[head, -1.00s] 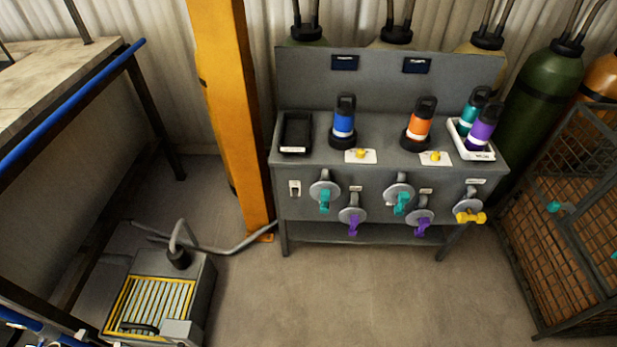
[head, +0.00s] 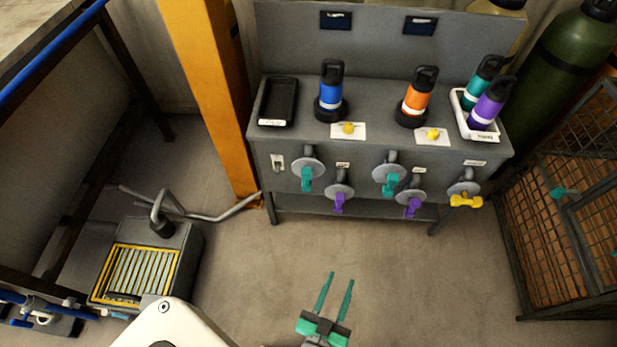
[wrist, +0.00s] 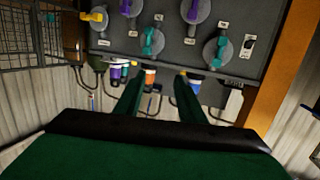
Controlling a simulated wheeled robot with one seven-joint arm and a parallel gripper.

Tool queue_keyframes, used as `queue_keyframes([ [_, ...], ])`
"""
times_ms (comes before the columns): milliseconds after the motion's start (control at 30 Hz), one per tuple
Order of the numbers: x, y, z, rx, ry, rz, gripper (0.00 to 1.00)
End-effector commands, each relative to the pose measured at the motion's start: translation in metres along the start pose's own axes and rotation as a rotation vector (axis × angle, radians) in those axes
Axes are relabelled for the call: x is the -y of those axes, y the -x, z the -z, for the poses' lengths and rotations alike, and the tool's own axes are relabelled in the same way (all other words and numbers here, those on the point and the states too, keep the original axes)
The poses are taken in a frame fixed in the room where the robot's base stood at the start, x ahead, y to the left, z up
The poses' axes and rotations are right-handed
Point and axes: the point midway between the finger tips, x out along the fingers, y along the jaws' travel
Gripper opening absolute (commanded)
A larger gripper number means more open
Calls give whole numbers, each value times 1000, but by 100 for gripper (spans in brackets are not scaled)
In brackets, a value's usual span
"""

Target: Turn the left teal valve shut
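The left teal valve (head: 306,180) is on the front of the grey bench, a teal handle on a round grey disc, pointing down in the head view. It also shows in the upside-down wrist view (wrist: 220,52), to the right of centre. A second teal valve (head: 389,184) sits to its right on the same panel. My gripper (head: 340,280) has two long teal fingers, spread apart with nothing between them. It is in front of the bench, apart from the valves; in the wrist view the fingers (wrist: 160,80) point toward the panel.
Two purple valves (head: 339,200) (head: 412,207) hang lower, and a yellow valve (head: 465,199) is at the right. A switch (head: 278,163) is left of the teal valve. An orange post (head: 205,90) stands left; a wire cage (head: 560,220) stands right. Floor before the bench is clear.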

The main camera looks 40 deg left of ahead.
Motion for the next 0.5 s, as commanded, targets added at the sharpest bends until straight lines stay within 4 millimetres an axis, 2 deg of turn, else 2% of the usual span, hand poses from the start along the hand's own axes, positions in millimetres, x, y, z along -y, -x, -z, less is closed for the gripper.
queue_keyframes([
  [33, 12, -22, -6, -16, 1, 32, 36],
  [233, 57, -98, -26, -58, 10, 128, 36],
  [400, 108, -158, -30, -92, 15, 208, 36],
  [500, 138, -187, -29, -107, 17, 246, 36],
])
